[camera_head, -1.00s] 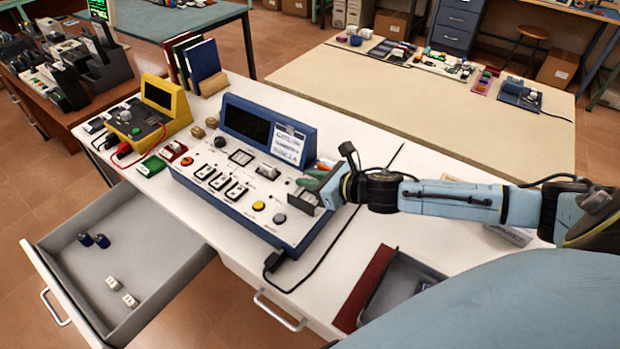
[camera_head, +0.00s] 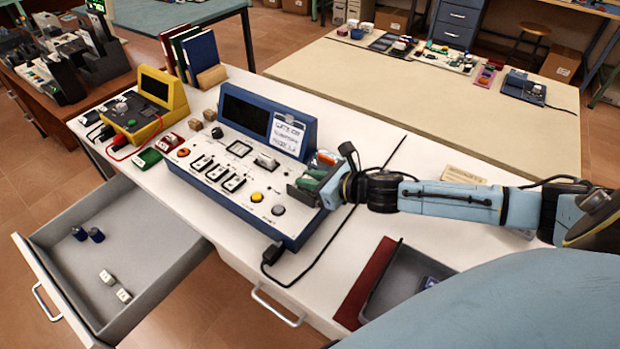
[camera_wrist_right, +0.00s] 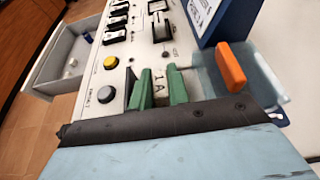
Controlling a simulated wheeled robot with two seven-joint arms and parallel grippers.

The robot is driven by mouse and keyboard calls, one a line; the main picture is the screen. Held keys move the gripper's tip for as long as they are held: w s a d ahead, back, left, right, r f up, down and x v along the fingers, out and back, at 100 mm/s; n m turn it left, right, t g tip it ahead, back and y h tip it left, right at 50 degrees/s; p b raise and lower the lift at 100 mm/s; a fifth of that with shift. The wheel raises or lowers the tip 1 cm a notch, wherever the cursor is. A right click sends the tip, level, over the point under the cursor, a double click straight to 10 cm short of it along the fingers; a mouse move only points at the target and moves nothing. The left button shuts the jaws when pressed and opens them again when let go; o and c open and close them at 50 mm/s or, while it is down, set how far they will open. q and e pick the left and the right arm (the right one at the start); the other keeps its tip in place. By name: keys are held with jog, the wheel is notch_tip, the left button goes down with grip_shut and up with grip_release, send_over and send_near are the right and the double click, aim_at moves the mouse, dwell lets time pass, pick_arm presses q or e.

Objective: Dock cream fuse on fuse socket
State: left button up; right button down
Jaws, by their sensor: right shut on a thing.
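My right gripper (camera_head: 308,181) is over the right end of the blue-and-white console (camera_head: 222,184). In the right wrist view its green jaws (camera_wrist_right: 159,90) are shut on a small cream fuse (camera_wrist_right: 160,86) with dark lettering. The fuse is mostly hidden by the jaws, and its height above the panel is hard to judge. A raised fitting (camera_head: 266,162) on the panel, below the screen, may be the fuse socket. It also shows in the right wrist view (camera_wrist_right: 161,27), apart from the held fuse. My left gripper is not in view.
An orange piece (camera_wrist_right: 231,67) stands in a pale container just right of the jaws. A yellow meter (camera_head: 158,100) stands left of the console. The open drawer (camera_head: 150,262) holds cream and blue pieces. A black cable (camera_head: 310,270) crosses the tabletop.

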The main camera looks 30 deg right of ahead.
jog(key=shift+p, duration=0.35)
dwell(0.7)
jog(key=shift+f+b, duration=0.45)
jog(key=shift+f, duration=0.15)
jog(key=c, duration=1.6)
grip_release()
jog(key=shift+s, duration=0.1)
jog(key=shift+s+d+r, duration=0.25)
jog(key=shift+s, duration=0.3)
jog(key=shift+p+v, duration=1.85)
jog(key=shift+v, duration=3)
jog(key=shift+r, duration=0.1)
